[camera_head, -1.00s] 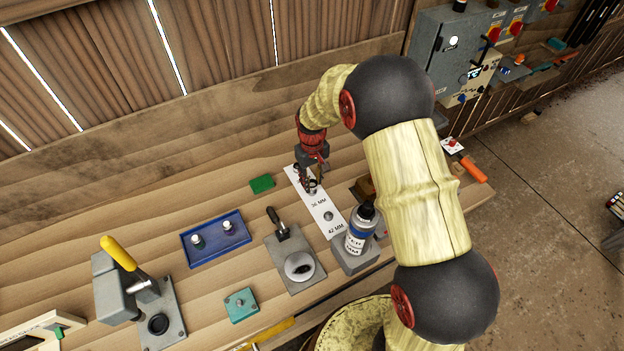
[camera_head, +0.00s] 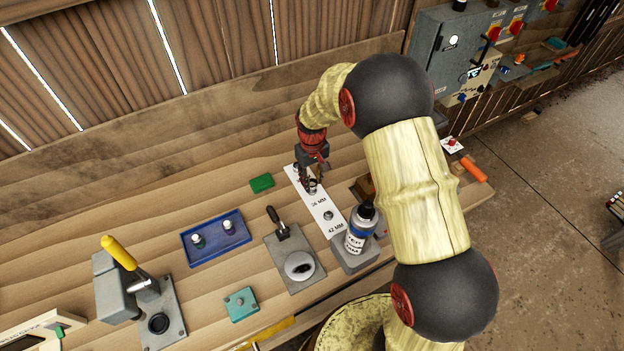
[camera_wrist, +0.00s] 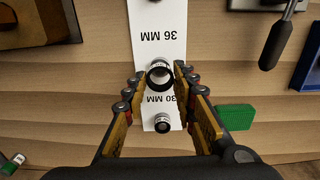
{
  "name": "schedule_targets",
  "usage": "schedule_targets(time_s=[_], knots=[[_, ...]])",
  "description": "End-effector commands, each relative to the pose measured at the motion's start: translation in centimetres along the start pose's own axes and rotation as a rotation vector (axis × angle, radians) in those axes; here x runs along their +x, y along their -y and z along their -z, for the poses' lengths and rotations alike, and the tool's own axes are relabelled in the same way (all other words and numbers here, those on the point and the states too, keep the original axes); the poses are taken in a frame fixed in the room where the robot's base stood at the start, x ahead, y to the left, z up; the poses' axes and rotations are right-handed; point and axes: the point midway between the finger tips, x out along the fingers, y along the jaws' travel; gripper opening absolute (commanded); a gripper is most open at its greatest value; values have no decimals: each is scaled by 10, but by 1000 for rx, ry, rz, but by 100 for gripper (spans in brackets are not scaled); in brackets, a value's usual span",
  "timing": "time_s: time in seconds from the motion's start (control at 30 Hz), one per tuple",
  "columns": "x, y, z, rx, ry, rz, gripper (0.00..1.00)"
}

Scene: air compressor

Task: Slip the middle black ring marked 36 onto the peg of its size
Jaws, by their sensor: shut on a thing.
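My gripper (camera_wrist: 160,78) is shut on a black ring (camera_wrist: 153,86), which sits between its fingertips above the white peg board (camera_wrist: 172,45). In the wrist view the ring lines up with the peg spot between the printed 36 MM and 30 MM labels. A pale shape shows inside it, but I cannot tell whether the ring is around the peg or just above it. The ring's own mark is not readable. Another peg (camera_wrist: 162,122) stands beside the 30 MM label. In the head view my gripper (camera_head: 311,185) is over the far part of the board, and the 42 mm peg (camera_head: 328,215) is clear.
A labelled bottle (camera_head: 360,228) stands near the board's front end. A green block (camera_head: 261,183) lies left of the board. A grey plate with a black handle (camera_head: 290,258) and a blue tray (camera_head: 188,252) with two small items are further left.

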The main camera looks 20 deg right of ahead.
Motion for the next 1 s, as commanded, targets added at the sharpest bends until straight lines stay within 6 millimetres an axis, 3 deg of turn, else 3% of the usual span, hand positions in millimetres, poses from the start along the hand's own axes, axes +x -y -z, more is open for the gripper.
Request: schedule_targets(time_s=[1.0], knots=[[8,0,0,0,0,0,14]])
